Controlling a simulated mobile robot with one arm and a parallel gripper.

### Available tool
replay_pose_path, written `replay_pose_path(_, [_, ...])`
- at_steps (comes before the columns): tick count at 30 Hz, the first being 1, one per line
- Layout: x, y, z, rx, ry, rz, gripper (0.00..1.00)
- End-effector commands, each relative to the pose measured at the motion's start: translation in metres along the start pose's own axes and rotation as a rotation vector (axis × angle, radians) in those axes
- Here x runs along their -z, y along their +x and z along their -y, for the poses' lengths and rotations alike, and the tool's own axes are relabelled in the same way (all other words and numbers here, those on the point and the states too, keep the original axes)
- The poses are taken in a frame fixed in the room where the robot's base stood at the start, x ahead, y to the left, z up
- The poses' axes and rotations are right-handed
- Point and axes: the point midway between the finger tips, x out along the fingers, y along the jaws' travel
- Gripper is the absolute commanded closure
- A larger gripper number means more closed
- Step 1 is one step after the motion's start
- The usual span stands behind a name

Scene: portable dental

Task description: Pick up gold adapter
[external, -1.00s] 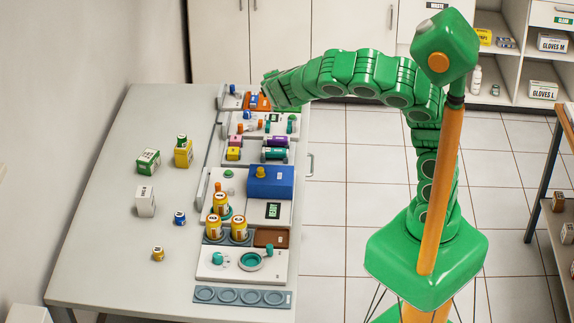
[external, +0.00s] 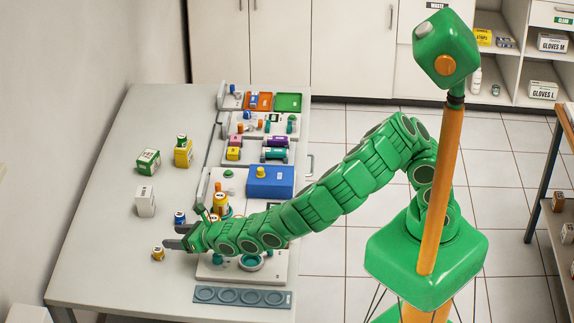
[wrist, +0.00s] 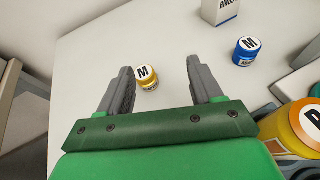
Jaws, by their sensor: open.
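The gold adapter (external: 158,254) is a small gold cylinder with a white top marked M. It stands on the bare left part of the table. In the wrist view the gold adapter (wrist: 147,77) shows between and slightly beyond the two grey fingers, nearer the left one. My gripper (external: 171,238) is open and empty, just to the right of the adapter in the external view.
A blue adapter (wrist: 247,50) stands to the right of the gripper, with a white box (wrist: 221,10) behind it. The table left of the adapter is clear.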

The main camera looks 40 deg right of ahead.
Motion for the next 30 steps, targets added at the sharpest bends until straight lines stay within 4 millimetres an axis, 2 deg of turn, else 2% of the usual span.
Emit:
replay_pose_path(1, [0.014,-0.003,-0.012,-0.025,-0.035,-0.015,0.35])
replay_pose_path(3, [0.024,-0.005,-0.021,-0.046,-0.065,-0.027,0.35])
replay_pose_path(6, [0.031,-0.005,-0.028,-0.060,-0.083,-0.034,0.35])
replay_pose_path(16, [0.032,0.015,-0.028,-0.060,-0.083,-0.035,0.35])
replay_pose_path(30, [0.031,0.032,-0.029,-0.060,-0.081,-0.034,0.35])
